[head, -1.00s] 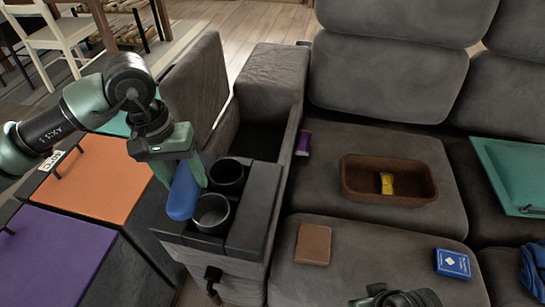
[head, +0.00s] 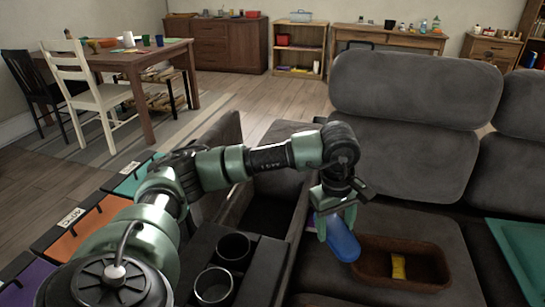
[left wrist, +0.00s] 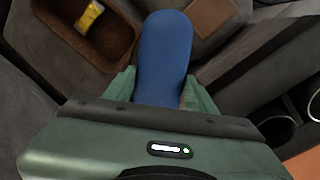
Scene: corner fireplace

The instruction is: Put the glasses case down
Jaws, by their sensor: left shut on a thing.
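The glasses case (head: 342,240) is a blue rounded oblong. My left gripper (head: 336,222) is shut on it and holds it tilted above the sofa seat (head: 380,218), at the left end of the brown tray. In the left wrist view the case (left wrist: 165,55) sticks out from between the green fingers of my left gripper (left wrist: 160,88). Whether the case touches the tray or seat cannot be told. My right gripper is not in view.
The brown tray (head: 435,272) on the seat holds a yellow packet (head: 398,267). A console with two cup holders (head: 213,287) stands left of the seat. A teal tray (head: 520,262) lies at the right. A brown square (left wrist: 212,18) lies near the case in the wrist view.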

